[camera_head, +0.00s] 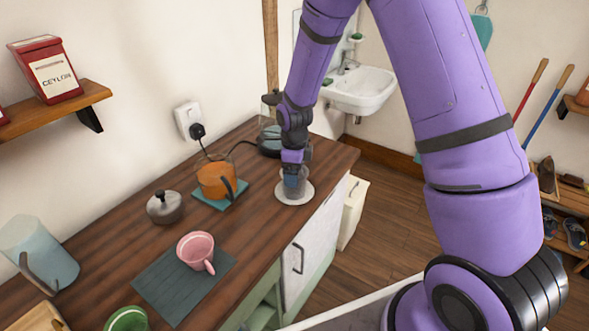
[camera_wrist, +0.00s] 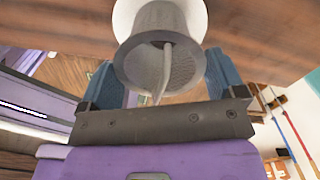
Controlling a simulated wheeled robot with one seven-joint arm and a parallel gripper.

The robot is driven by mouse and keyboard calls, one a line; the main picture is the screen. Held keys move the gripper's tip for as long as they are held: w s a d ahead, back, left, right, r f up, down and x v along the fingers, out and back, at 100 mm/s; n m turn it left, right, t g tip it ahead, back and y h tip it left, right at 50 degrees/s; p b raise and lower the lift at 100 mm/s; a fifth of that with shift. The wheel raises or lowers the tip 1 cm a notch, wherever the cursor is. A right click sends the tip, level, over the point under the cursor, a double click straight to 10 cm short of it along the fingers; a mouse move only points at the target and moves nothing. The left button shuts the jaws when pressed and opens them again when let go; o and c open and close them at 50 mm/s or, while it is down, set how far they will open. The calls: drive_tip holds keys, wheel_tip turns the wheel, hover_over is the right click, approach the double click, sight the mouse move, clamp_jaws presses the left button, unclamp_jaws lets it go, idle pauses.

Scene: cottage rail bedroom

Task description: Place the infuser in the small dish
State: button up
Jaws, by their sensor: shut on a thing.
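My gripper (camera_head: 293,181) points down near the right end of the wooden counter, its blue fingers shut on the infuser. The infuser is a grey mesh cup, seen in the wrist view (camera_wrist: 160,25) between the two fingers of my gripper (camera_wrist: 162,82), with its open rim facing the camera. It also shows below the fingers in the head view (camera_head: 296,193). The small dish (camera_head: 281,194) is white and round and lies directly beneath the infuser. Part of its white surface shows in the wrist view (camera_wrist: 198,16). I cannot tell whether the infuser's base touches the dish.
An orange pot (camera_head: 214,180) on a teal mat stands left of the dish, with a kettle (camera_head: 270,138) behind. A grey lidded pot (camera_head: 165,207) and a pink mug (camera_head: 195,250) on a dark mat (camera_head: 160,280) are nearer. The counter's front edge is close to the dish.

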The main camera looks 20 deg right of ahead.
drive_tip(key=o, duration=0.9)
drive_tip(key=shift+c, duration=0.2)
drive_tip(key=s+d+r+n+t, duration=0.1)
drive_tip(key=s+r+n, duration=0.2)
drive_tip(key=r, duration=0.8)
drive_tip(key=s+d+r+n, duration=0.1)
drive_tip(key=s+r+n, duration=0.1)
drive_tip(key=r, duration=0.9)
drive_tip(key=s+d+r+n+t, duration=0.2)
drive_tip(key=s+r+n, duration=0.4)
drive_tip(key=s+n, duration=0.3)
drive_tip(key=s+d+r+n+t, duration=0.2)
drive_tip(key=s+r+n, duration=0.5)
drive_tip(key=s, duration=0.9)
drive_tip(key=shift+d+r+n, duration=0.25)
drive_tip(key=shift+d+n, duration=0.5)
drive_tip(key=shift+n, duration=0.95)
